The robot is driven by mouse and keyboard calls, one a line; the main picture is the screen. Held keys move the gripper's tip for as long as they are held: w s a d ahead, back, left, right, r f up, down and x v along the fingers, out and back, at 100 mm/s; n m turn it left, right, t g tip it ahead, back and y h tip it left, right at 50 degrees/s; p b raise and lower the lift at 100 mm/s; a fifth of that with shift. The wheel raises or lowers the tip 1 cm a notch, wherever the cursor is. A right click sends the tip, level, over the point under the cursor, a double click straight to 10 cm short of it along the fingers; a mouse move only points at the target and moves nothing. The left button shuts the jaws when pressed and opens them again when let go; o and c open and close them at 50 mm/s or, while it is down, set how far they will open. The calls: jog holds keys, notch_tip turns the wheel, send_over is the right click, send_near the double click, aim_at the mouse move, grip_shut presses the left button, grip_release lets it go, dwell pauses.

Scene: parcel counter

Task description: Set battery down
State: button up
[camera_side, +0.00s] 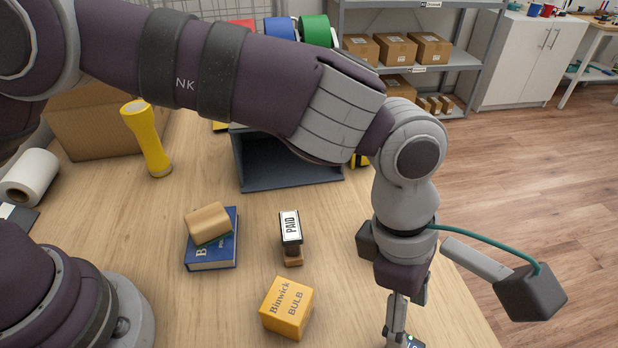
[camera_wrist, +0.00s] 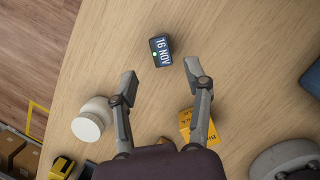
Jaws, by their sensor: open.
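A small dark block (camera_wrist: 160,51) with pale lettering and a green dot lies on the wooden table in the wrist view. It looks like the battery, though I cannot be sure. My gripper (camera_wrist: 163,76) is open, and its two fingertips stand apart on either side, slightly short of the block. Nothing shows between the fingers. In the side view, my gripper (camera_side: 398,334) points down at the table's right front, and a small part of the dark block (camera_side: 411,342) shows at the bottom edge. The rest of it is cut off.
A yellow bulb box (camera_side: 287,308), a PAID stamp (camera_side: 291,238) and a blue book (camera_side: 211,253) with a wooden-backed item (camera_side: 208,223) on it lie to the left. A white jar (camera_wrist: 93,118) stands near my left finger. The table (camera_wrist: 240,45) beyond the block is clear.

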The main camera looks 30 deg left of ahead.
jog(key=w+a+r+m+t+y, duration=0.1)
jog(key=w+a+r+m+t, duration=0.1)
jog(key=a+r+m, duration=0.5)
jog(key=w+a+r+m+t+y, duration=0.15)
jog(key=a+r, duration=0.35)
jog(key=a, duration=0.6)
jog(key=s+a+m+t, duration=0.2)
jog(key=s+a+m, duration=0.6)
jog(key=a, duration=0.5)
jog(key=shift+f+m+y, duration=0.3)
jog(key=shift+m+y, duration=0.05)
jog(key=shift+m, duration=0.4)
